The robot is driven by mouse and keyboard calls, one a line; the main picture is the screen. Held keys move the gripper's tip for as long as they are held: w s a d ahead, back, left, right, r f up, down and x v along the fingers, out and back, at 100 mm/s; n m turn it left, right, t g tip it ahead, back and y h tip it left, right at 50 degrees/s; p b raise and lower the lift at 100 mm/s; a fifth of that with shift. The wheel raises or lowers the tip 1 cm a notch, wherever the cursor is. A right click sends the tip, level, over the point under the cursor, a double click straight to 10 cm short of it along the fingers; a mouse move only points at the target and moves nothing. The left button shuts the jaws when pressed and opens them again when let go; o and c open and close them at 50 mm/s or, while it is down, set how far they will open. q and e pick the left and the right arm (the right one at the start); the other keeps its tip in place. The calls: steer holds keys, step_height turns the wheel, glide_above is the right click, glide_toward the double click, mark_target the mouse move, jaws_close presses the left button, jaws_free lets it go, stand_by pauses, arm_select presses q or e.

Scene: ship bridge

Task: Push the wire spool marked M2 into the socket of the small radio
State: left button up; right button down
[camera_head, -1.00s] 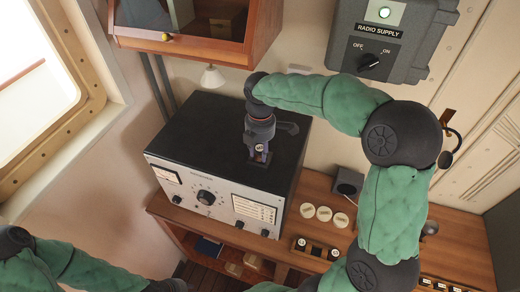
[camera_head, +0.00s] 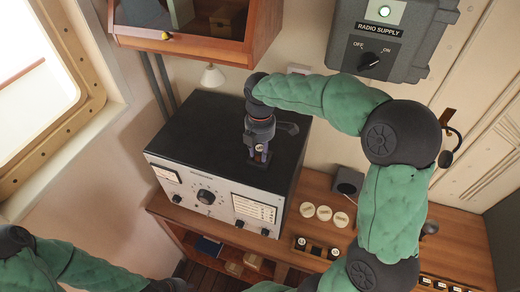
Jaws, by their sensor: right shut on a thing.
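The radio (camera_head: 196,132), with a black top and a pale front panel of knobs and dials, stands at the left end of the wooden desk. My right gripper (camera_head: 258,152) reaches over it and points down at its top. It is shut on a small wire spool (camera_head: 259,148) with a pale end; its mark is too small to read. The socket is hidden under the gripper and spool, so I cannot tell how deep the spool sits.
A rack (camera_head: 316,248) with several small spools stands at the desk's front edge. Three pale discs (camera_head: 323,213) lie behind it near a small dark box (camera_head: 347,183). A grey radio supply box (camera_head: 392,38) hangs on the wall above, and a wooden cabinet (camera_head: 262,42) overhangs the radio.

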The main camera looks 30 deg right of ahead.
stand_by(0.4)
steer(key=c, duration=0.8)
jaws_free()
step_height(320, 180, up, 12)
steer(key=shift+f, duration=0.1)
